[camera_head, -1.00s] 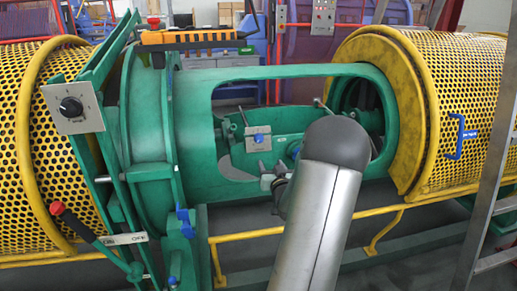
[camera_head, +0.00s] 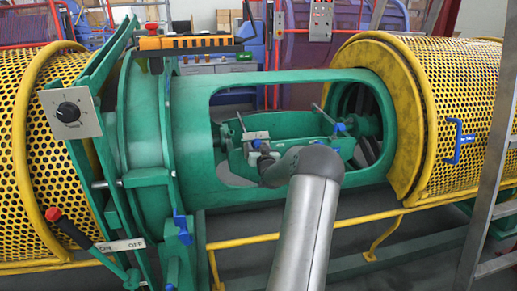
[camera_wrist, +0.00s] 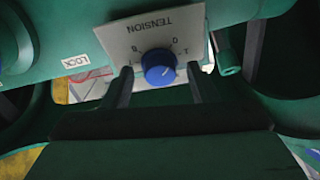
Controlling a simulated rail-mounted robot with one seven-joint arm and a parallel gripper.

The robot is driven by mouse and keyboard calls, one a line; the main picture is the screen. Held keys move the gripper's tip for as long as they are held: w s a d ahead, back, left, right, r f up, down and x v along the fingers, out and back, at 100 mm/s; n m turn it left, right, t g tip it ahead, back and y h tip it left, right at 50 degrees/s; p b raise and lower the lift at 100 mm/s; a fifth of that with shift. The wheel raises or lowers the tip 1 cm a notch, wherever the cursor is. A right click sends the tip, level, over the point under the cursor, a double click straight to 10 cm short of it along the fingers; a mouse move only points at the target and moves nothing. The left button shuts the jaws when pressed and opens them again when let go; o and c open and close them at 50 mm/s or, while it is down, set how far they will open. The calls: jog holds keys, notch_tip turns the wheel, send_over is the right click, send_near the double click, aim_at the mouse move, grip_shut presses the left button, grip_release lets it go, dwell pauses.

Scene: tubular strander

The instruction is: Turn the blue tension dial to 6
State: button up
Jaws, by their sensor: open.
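The tension plate (camera_wrist: 150,45) is pale grey and appears upside down in the wrist view, with "TENSION" and a few scale numbers on it. The blue tension dial (camera_wrist: 159,66) sits on this plate. A small white mark shows on the dial's lower right side in the picture; the exact setting is too small to read. My gripper (camera_wrist: 160,73) is open, its two dark fingers to the left and right of the dial with gaps between. In the head view the plate (camera_head: 256,135) shows inside the green frame's opening; my arm hides most of my gripper there.
A green frame (camera_head: 195,130) surrounds the opening. A white LOCK label (camera_wrist: 76,63) is beside the plate. A black dial (camera_head: 69,111) on another plate, a red-handled ON/OFF lever (camera_head: 60,220) and yellow perforated guards (camera_head: 460,100) stand around. A yellow rail (camera_head: 370,220) runs in front.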

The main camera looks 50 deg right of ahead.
jog(key=shift+w+d, duration=0.1)
jog(key=c, duration=1)
jog(key=shift+o, duration=0.2)
jog(key=shift+m, duration=0.3)
